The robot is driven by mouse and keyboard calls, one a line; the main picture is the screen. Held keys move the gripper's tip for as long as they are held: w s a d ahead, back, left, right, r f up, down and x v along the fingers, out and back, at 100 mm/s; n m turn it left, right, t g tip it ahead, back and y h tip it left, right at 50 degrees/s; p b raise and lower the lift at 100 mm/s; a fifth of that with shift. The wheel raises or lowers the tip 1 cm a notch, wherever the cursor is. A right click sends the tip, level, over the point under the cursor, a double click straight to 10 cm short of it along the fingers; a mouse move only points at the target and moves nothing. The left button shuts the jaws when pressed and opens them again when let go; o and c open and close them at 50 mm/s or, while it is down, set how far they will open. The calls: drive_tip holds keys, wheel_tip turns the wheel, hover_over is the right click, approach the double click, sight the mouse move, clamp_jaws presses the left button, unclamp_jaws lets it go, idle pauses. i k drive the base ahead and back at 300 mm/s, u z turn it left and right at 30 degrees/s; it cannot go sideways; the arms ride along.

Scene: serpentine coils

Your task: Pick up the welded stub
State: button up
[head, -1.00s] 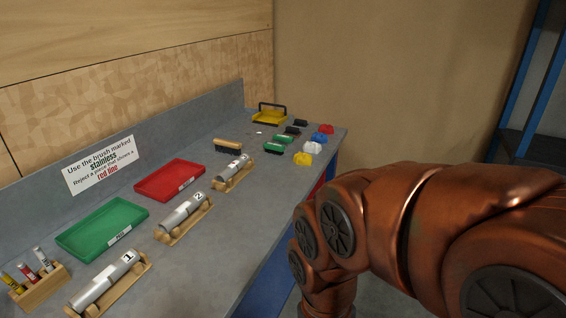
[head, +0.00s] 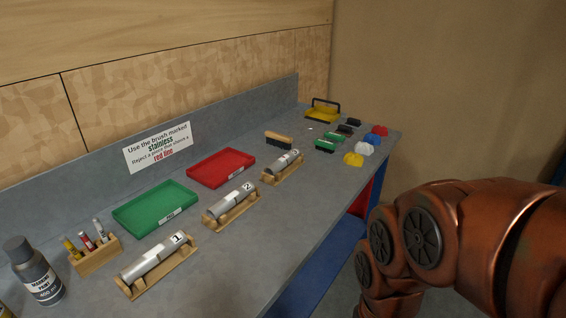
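Several metal tube pieces lie in wooden cradles in a row on the grey bench. The nearest piece, marked 1 (head: 150,259), lies in its cradle at the lower left. The piece marked 2 (head: 228,203) lies behind it. A third piece (head: 283,163) lies farther back, its number too small to read. Any weld on them is too small to make out. My arm fills the lower right, beside the bench, and my gripper is out of view.
A green tray (head: 188,202) and a red tray (head: 247,161) sit along the back. A pen rack (head: 97,259) and a spray can (head: 35,272) stand at left. A wooden brush (head: 279,140), a yellow tray (head: 311,115) and coloured caps (head: 354,160) lie farther off. A sign (head: 158,147) leans behind.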

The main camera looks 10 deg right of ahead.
sight(282, 162)
drive_tip(key=z, duration=1.05)
drive_tip(key=i, duration=1.75)
drive_tip(key=u, duration=3.2)
